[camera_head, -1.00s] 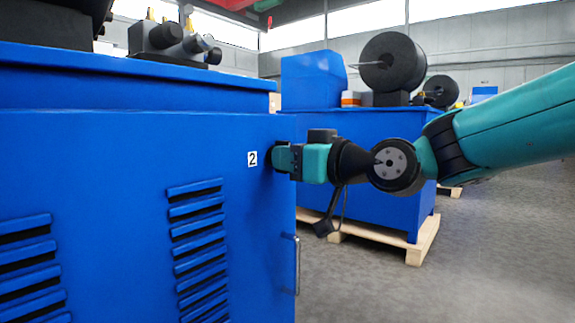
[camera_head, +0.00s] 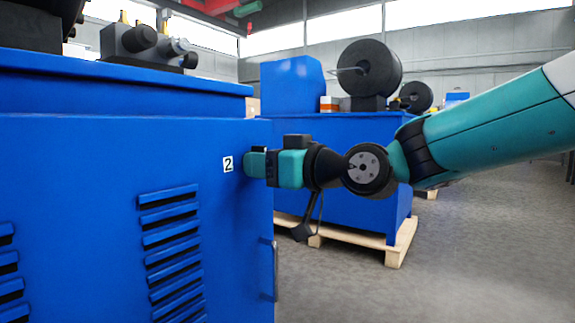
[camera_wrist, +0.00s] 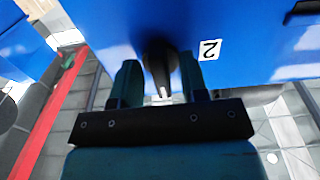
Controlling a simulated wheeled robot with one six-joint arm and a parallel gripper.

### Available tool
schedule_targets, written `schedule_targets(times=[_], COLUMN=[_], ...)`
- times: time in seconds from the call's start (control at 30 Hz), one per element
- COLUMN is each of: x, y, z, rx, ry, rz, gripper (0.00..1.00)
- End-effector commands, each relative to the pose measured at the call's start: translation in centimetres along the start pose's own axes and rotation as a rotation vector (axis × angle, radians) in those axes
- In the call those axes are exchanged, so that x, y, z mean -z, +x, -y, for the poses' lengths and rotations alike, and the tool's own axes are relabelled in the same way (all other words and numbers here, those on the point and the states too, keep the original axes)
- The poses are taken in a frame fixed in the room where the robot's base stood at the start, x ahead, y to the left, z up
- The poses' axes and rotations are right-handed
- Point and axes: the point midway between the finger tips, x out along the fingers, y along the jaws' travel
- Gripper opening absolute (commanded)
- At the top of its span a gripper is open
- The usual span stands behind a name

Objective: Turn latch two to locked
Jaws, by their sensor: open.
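Latch two shows in the wrist view as a dark knob (camera_wrist: 157,62) on the blue cabinet face, beside a white label with a "2" (camera_wrist: 209,50). The label also shows in the head view (camera_head: 228,164). My gripper (camera_wrist: 158,75) is open, with one teal finger on each side of the latch. I cannot tell whether the fingers touch it. In the head view my gripper (camera_head: 256,164) reaches the cabinet face just right of the label and hides the latch. The latch's locked or unlocked state cannot be told.
The blue cabinet (camera_head: 90,180) has vent slots (camera_head: 170,250) and a vertical handle (camera_head: 274,270) near its right edge. Another blue machine (camera_head: 350,165) stands on a wooden pallet (camera_head: 392,250) behind my arm. Grey floor (camera_head: 480,240) is open at the right.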

Motion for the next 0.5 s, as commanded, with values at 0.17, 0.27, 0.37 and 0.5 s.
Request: schedule_targets(times=[0.17,0.27,0.37,0.5], x=[0.2,0.3,0.3,0.3], y=[-0.8,-2.3,-4.7,-8.3], z=[-0.1,-0.1,-0.2,-0.3], rx=[-0.001,-0.003,-0.006,-0.009], ry=[0.001,0.002,0.002,0.003], rz=[-0.001,0.001,0.001,0.002], gripper=[0.40,0.40,0.40,0.40])
